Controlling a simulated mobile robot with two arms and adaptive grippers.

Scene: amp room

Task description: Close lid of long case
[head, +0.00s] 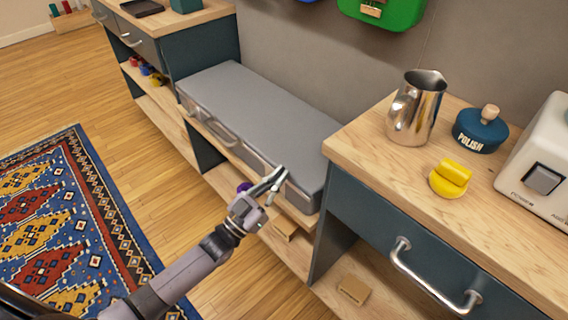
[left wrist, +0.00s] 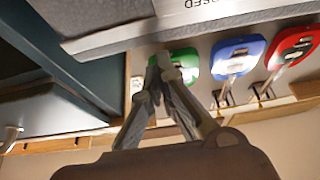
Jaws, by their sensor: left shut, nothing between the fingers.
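The long grey case (head: 262,105) lies on the low bench between two cabinets. Its lid is down flat over the body in the head view, with a handle and metal fittings along the front. I cannot tell whether a small gap remains at the seam. My left gripper (head: 279,177) is shut and empty at the front right part of the case, covering a bit of its front edge. In the left wrist view my fingers (left wrist: 161,63) are together just below a grey edge of the case (left wrist: 120,38), with partly cut-off lettering on the grey surface. My right gripper is out of view.
The right cabinet top (head: 375,145) holds a steel jug (head: 417,108), a blue polish tin (head: 480,133), a yellow object (head: 450,179) and a white device (head: 540,160). A drawer handle (head: 435,278) sticks out below. A patterned rug (head: 75,220) lies on the floor at left.

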